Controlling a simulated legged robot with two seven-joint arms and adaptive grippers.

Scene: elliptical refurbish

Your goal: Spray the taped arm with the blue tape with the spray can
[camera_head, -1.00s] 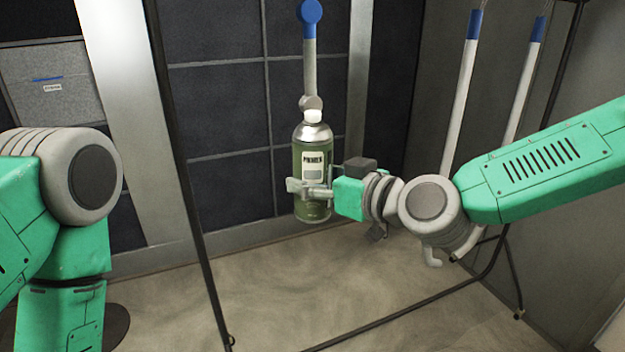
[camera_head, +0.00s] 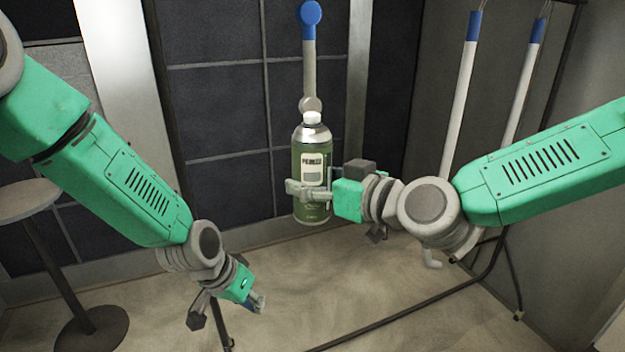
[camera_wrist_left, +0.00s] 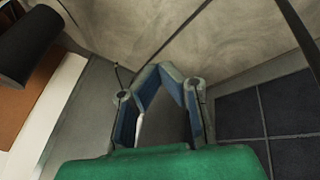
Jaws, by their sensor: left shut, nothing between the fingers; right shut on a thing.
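A green spray can (camera_head: 311,212) with a silver top and white cap is held upright in the middle of the head view. My right gripper (camera_head: 308,190) is shut around its body. Just behind or above the cap hangs a grey arm (camera_head: 310,75) with blue tape (camera_head: 310,14) at its top; its rounded lower end shows above the cap, and I cannot tell the gap. My left gripper (camera_head: 257,303) is low, left of the can and apart from it. In the left wrist view its fingers (camera_wrist_left: 160,72) meet at the tips, empty.
Two white hanging arms with blue bands (camera_head: 463,90) (camera_head: 523,85) are at the right, near a dark frame (camera_head: 400,320). A round stool (camera_head: 25,200) stands at the left. A dark tiled wall (camera_head: 220,110) is behind.

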